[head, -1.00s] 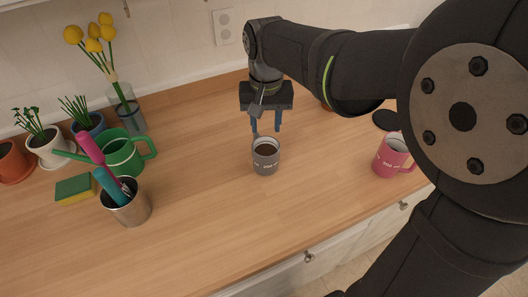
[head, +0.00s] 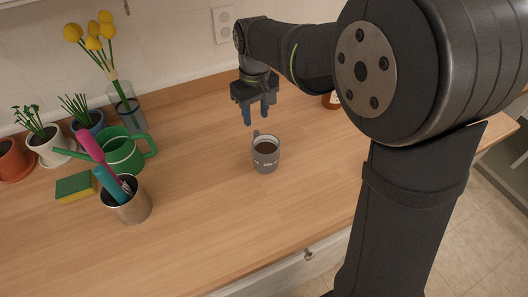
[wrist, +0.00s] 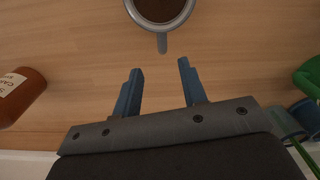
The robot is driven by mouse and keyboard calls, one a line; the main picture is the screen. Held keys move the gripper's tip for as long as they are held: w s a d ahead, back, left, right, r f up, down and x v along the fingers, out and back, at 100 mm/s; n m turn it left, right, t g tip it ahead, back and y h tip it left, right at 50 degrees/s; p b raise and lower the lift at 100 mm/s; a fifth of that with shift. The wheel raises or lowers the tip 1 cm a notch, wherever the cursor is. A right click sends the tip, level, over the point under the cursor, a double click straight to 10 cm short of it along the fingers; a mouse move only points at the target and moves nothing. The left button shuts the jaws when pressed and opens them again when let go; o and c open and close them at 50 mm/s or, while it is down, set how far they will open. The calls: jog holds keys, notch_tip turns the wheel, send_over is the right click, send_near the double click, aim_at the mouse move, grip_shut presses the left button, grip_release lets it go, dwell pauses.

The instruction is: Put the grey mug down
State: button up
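The grey mug (head: 266,155) stands upright on the wooden counter (head: 210,215) in the head view, with dark liquid inside. It also shows at the top edge of the wrist view (wrist: 160,28), partly cut off, its handle pointing toward my gripper. My gripper (head: 256,118) is behind the mug and above the counter, apart from it. In the wrist view its two blue fingers (wrist: 157,78) are spread with nothing between them.
A steel cup of tools (head: 128,203), a green watering can (head: 125,153), a sponge (head: 75,187) and potted plants (head: 48,147) stand at the left. A brown bottle (wrist: 20,95) is beside my gripper. The counter around the mug is clear.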

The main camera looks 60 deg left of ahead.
aim_at(256, 139)
notch_tip(256, 139, down, 4)
jog(key=shift+f, duration=0.1)
jog(key=shift+s+d+f, duration=0.15)
jog(key=shift+f, duration=1.25)
jog(key=shift+s+d+f, duration=0.1)
jog(key=shift+f, duration=1.25)
grip_shut()
